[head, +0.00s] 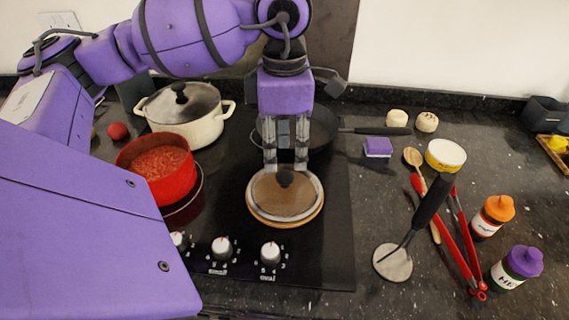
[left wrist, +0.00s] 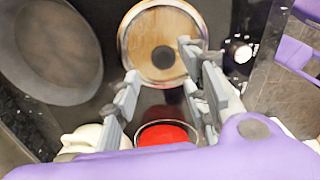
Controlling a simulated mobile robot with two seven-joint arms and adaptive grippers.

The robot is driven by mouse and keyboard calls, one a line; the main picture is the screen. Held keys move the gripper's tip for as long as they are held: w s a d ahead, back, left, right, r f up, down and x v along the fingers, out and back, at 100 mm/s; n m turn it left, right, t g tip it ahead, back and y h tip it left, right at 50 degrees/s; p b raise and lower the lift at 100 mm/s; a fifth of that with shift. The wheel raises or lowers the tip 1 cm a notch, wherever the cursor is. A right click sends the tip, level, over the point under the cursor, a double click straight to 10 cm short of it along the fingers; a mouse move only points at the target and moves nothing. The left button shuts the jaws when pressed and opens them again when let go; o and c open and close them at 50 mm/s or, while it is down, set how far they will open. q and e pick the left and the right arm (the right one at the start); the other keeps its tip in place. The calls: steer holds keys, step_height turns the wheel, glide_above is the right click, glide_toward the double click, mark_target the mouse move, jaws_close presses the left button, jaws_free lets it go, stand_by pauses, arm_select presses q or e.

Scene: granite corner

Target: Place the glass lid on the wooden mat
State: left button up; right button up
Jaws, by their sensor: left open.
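A round glass lid with a steel rim (head: 264,199) and a black knob lies on the round wooden mat (head: 290,224). The mat's wood shows through the glass and as a thin edge at the front. In the left wrist view the glass lid (left wrist: 130,35) appears over the mat, knob in the middle. My left gripper (head: 286,166) points down just above and behind the knob, with its fingers apart and nothing held between them. Its open fingers also show in the left wrist view (left wrist: 163,82). I cannot tell whether a fingertip touches the lid. My right gripper is out of view.
A cream pot (head: 203,133) with its own glass lid and a red pot (head: 158,180) stand left. A dark pan (head: 322,128) is behind the gripper. Stove knobs (head: 270,254) are in front.

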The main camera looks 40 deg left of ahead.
mark_target(284, 173)
arm_select(q)
steer(key=shift+r, duration=2.65)
